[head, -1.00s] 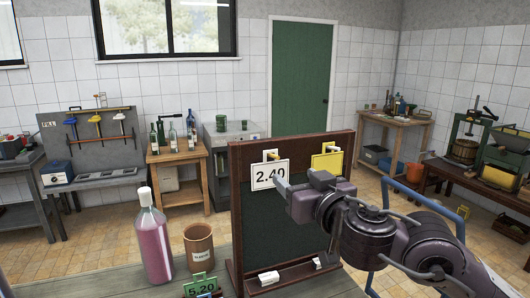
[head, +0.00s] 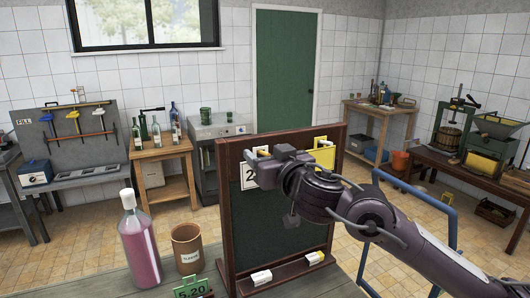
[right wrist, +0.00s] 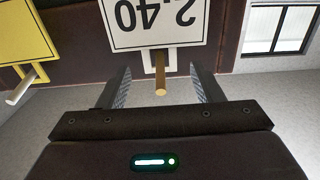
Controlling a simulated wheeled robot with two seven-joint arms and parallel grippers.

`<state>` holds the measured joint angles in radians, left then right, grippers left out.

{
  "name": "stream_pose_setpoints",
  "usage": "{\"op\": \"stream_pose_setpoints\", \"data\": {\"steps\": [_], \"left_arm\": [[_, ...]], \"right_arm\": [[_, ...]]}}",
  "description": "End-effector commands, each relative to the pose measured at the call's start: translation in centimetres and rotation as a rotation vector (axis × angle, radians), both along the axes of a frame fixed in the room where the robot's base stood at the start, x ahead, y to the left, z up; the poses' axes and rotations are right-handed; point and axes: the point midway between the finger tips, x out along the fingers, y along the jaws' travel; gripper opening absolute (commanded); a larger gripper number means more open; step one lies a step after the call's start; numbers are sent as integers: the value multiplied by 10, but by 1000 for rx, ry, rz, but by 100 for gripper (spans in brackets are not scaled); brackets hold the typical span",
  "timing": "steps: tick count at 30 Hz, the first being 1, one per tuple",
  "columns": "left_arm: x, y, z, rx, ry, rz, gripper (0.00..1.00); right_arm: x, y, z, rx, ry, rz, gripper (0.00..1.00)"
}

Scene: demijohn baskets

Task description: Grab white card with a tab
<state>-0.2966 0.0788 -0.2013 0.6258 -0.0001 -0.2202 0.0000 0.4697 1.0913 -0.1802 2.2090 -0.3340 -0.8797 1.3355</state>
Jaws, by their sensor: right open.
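The white card marked 2.40 (head: 246,180) hangs at the top left of a dark framed board (head: 240,222). In the head view my right gripper (head: 258,158) covers much of it. In the right wrist view the card (right wrist: 157,22) appears upside down, with its narrow white tab (right wrist: 169,62) and a wooden peg (right wrist: 160,84) at it. My right gripper (right wrist: 160,76) is open, one finger on each side of the tab and peg, with visible gaps. My left gripper is out of view.
A yellow card (head: 325,156) hangs right of the white one, on its own peg (right wrist: 22,89). A pink bottle (head: 140,245), a brown cup (head: 187,247) and a green 5.20 card (head: 193,289) stand left of the board. White pieces lie on the board's ledge (head: 290,270).

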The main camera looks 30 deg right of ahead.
Motion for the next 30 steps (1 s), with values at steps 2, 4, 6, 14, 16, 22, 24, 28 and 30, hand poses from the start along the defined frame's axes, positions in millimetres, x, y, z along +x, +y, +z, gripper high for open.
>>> {"op": "stream_pose_setpoints", "data": {"steps": [2, 4, 6, 14, 16, 22, 24, 28, 30], "left_arm": [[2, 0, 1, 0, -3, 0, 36], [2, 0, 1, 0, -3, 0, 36], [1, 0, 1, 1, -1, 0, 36], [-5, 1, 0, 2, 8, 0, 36], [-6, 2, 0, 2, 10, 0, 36], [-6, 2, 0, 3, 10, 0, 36], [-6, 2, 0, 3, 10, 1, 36], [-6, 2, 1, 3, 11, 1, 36], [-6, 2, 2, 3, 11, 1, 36]], "right_arm": [[6, 0, 1, 2, -1, 1, 60], [9, 0, 1, 0, -1, 1, 60], [10, 0, 1, 0, -2, 1, 60], [11, 0, 0, -1, -1, 1, 56], [11, 0, 0, -1, -1, 1, 47], [10, 0, 0, -1, -1, 1, 21], [10, 0, 0, -1, -1, 1, 12], [10, 0, 0, -1, -1, 1, 12], [10, 0, 1, -1, -1, 1, 12]]}}
